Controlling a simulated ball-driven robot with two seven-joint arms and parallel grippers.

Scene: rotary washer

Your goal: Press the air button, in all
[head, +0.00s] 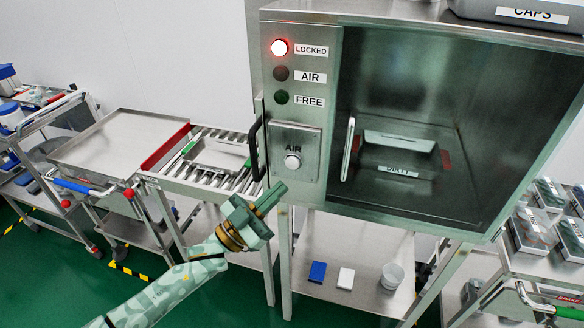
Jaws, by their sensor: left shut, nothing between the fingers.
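The air button (292,162) is a round pale knob on a metal plate marked AIR, on the left front panel of the steel washer (388,18). Above it, the LOCKED lamp (280,47) glows red. The AIR lamp (281,73) and the FREE lamp (282,97) are dark. My left gripper (279,188) is shut and empty, just below and left of the button plate, its tips pointing up and right. In the picture its tips stand apart from the button. My right gripper is not in view.
A tray marked DIRTY (398,158) sits inside the washer behind its window. A black handle (255,150) projects at the washer's left edge. A roller conveyor (205,165) stands to the left. A shelf (325,235) below holds a beaker (391,276). Carts stand at both sides.

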